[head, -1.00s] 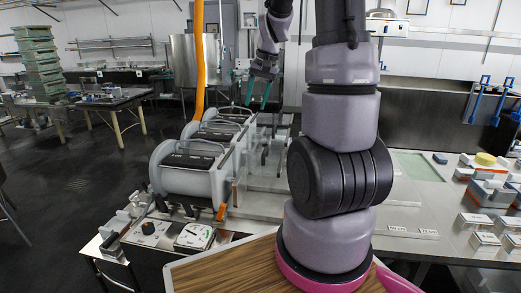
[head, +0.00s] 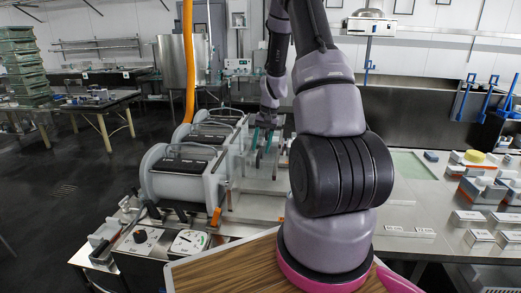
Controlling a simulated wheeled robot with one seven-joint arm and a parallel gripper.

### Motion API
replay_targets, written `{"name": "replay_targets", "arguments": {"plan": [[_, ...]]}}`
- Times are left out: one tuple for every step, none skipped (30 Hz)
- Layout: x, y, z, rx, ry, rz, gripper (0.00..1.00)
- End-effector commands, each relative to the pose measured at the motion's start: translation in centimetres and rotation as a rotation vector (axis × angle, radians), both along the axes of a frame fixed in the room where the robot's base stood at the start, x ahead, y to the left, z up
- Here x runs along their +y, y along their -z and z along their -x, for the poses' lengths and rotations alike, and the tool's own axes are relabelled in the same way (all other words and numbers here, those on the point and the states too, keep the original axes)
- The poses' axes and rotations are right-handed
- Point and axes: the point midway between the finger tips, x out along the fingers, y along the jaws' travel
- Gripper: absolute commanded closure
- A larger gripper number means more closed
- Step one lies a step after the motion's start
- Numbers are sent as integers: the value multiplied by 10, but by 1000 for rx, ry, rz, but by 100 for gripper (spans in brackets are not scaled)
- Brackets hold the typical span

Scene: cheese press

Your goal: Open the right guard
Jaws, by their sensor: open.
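The press (head: 185,175) stands left of my arm, with several pale grey drum-like units in a row, each with a dark top panel and a thin curved bar. Some see-through or pale upright parts (head: 237,165) show along its right side; I cannot tell for certain which of them is the right guard or how far it is open. My gripper (head: 262,153) has teal fingers, open and pointing down, just right of the far units. It appears empty; I cannot tell whether it touches anything. My arm hides part of the area right of the press.
A control panel with a dial (head: 140,236) and a gauge (head: 189,242) is at the press's front. An orange hose (head: 187,70) hangs behind it. Grey blocks and a yellow round piece (head: 474,157) sit on the right-hand bench. The floor at left is open.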

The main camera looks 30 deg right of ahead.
Motion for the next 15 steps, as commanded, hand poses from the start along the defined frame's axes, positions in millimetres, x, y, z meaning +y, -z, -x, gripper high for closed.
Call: {"name": "replay_targets", "arguments": {"plan": [[1,6,0,2,0,-1,51],[2,8,0,2,0,-1,51],[2,11,-1,1,0,-1,51],[2,13,-1,1,0,-1,51],[3,14,-1,1,0,-1,51],[3,15,-2,-1,0,-1,51],[3,15,-2,-1,0,-1,51],[3,15,-2,-1,0,-1,51],[3,15,-2,-1,0,-1,51],[3,15,-2,-1,0,-1,51],[3,15,-2,-1,0,-1,51],[3,15,-2,-1,0,-1,51],[3,15,-2,-1,0,-1,51],[3,15,-2,-1,0,-1,51],[3,15,-2,-1,0,-1,66]]}}
